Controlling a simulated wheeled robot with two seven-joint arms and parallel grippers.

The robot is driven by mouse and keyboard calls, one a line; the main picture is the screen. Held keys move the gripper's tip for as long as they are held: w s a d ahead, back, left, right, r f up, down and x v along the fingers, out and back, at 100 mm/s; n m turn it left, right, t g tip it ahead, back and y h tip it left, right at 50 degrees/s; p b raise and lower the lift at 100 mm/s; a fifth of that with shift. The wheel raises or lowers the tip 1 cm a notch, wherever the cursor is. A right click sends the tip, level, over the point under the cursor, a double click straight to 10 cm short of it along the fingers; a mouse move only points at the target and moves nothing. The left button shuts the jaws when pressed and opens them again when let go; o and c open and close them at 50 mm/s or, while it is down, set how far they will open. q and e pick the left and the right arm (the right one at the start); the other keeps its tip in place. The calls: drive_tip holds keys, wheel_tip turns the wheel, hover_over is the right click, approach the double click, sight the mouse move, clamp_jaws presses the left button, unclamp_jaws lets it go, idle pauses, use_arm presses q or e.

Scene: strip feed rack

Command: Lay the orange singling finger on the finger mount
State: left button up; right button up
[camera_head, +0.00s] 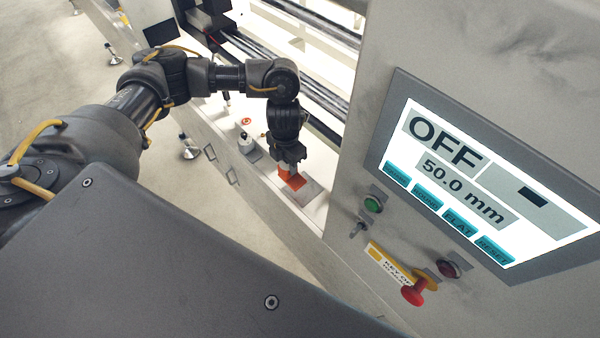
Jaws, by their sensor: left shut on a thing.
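My left gripper (289,168) points down over the white ledge of the machine and is shut on the orange singling finger (295,183). The finger is a small orange piece, partly hidden by the jaws. It is at a grey plate (309,193) on the ledge, which looks like the finger mount. I cannot tell whether the finger touches the plate or is held just above it. My right gripper is not in view.
A control panel with a lit screen (480,185) reading OFF and 50.0 mm stands at the right. Below it are a green button (373,204), a key switch and a red knob (414,291). A small knobbed device (247,143) sits on the ledge left of the gripper. Dark rails run behind.

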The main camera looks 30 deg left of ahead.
sight(299, 174)
use_arm(q)
drive_tip(key=w+f, duration=0.1)
drive_tip(key=d+f, duration=0.1)
drive_tip(key=f, duration=0.1)
drive_tip(key=w+d+f, duration=0.1)
drive_tip(key=shift+w+f+b, duration=0.3)
drive_tip(key=shift+w+f, duration=0.05)
drive_tip(key=shift+f, duration=0.05)
drive_tip(key=shift+w+d+f, duration=0.1)
drive_tip(key=shift+w+f, duration=0.05)
drive_tip(key=shift+f, duration=1.55)
drive_tip(key=shift+f+b, duration=0.15)
drive_tip(key=shift+b, duration=0.2)
drive_tip(key=o, duration=1.2)
drive_tip(key=shift+c, duration=0.2)
